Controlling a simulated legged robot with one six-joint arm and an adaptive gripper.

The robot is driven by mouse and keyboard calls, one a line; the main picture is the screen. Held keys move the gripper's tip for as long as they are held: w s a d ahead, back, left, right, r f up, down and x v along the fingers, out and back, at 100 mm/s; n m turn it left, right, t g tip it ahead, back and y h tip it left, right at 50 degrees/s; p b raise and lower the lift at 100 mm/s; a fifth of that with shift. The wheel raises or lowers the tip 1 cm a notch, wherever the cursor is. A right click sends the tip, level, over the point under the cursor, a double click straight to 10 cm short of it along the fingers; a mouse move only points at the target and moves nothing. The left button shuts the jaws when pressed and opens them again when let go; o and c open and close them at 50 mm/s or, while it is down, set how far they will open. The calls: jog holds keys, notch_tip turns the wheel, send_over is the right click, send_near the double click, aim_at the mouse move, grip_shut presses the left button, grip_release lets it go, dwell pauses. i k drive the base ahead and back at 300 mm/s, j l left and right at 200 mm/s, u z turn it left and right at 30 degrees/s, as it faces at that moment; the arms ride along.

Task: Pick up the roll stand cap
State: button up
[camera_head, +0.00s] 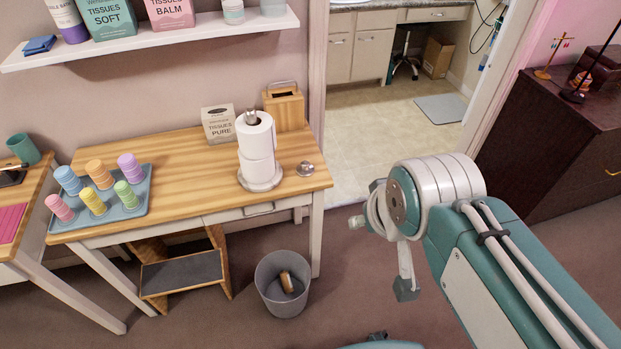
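The roll stand cap looks to be the small round silver metal piece (305,169) lying on the wooden table (180,160), near its right end. It is just right of the roll stand (262,181), which holds two stacked white paper rolls (257,135) upright. A metal tip (251,117) shows at the top of the stand. My gripper (381,256) is right of the table and apart from the cap. Its two pale fingers with teal tips look spread apart with nothing between them. My arm partly hides the gripper's base.
A wooden box (284,107) and a tissue carton (218,125) stand behind the rolls. A blue tray (130,218) with several coloured cups is at the table's left. A shelf (150,42) hangs above. A grey bin (283,301) and step stool (182,273) are on the floor.

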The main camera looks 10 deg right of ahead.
aim_at(305, 169)
jog(key=l+u, duration=0.25)
jog(key=l, duration=0.3)
jog(key=k+l+u, duration=0.1)
jog(key=l+u, duration=0.15)
jog(key=l, duration=0.25)
jog(key=k+l+u, duration=0.1)
jog(key=l+u, duration=0.15)
jog(key=l, duration=0.3)
jog(key=i+l+u, duration=0.45)
jog(key=l, duration=0.25)
jog(key=i+l+u, duration=0.1)
jog(key=l+u, duration=0.15)
jog(key=l, duration=0.15)
jog(key=i+l+u, duration=0.25)
jog(key=i, duration=0.15)
jog(key=i+l+u, duration=0.25)
jog(key=i, duration=0.1)
